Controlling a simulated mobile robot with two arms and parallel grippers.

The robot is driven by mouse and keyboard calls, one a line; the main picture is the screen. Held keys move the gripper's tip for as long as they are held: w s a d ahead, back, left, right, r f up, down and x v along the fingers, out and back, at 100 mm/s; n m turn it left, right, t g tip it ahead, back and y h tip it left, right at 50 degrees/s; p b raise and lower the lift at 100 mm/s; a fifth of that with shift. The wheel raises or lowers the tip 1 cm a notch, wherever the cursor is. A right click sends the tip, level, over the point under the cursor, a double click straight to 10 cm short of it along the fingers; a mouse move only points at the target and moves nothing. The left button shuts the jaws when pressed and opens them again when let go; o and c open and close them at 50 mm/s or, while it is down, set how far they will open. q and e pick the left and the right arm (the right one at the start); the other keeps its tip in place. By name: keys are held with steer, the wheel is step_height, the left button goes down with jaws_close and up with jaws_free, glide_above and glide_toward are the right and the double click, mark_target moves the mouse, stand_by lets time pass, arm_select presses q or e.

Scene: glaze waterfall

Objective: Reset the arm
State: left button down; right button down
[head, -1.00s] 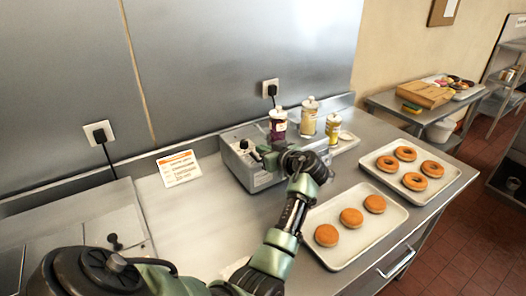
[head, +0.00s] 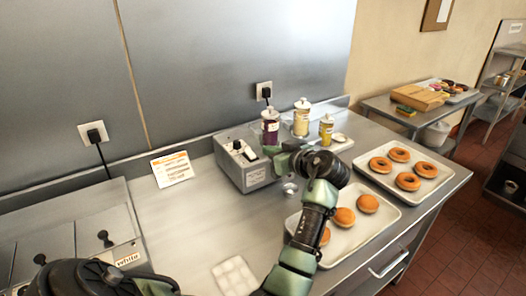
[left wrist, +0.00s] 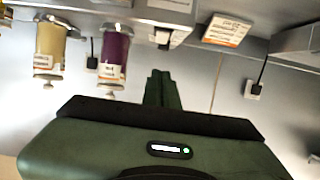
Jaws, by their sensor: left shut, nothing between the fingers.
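My left arm reaches up from the bottom of the head view, and my left gripper (head: 272,150) points left, in front of the jars and by the right end of the grey control box (head: 243,160). In the left wrist view, which is upside down, its fingers (left wrist: 161,78) are together with nothing between them. My gripper's green body fills the lower part of that view. My right gripper is not in view.
Purple (head: 270,128), cream (head: 302,118) and yellow (head: 326,130) jars stand behind the gripper. Trays of plain doughnuts (head: 345,245) and ring doughnuts (head: 438,184) lie right. A white pad (head: 234,276) is at front. The counter left of the box is mostly clear.

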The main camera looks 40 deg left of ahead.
arm_select(q)
steer(key=shift+v, duration=0.8)
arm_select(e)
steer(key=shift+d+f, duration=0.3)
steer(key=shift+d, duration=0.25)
arm_select(q)
steer(key=shift+d+f, duration=0.1)
steer(key=shift+d, duration=0.05)
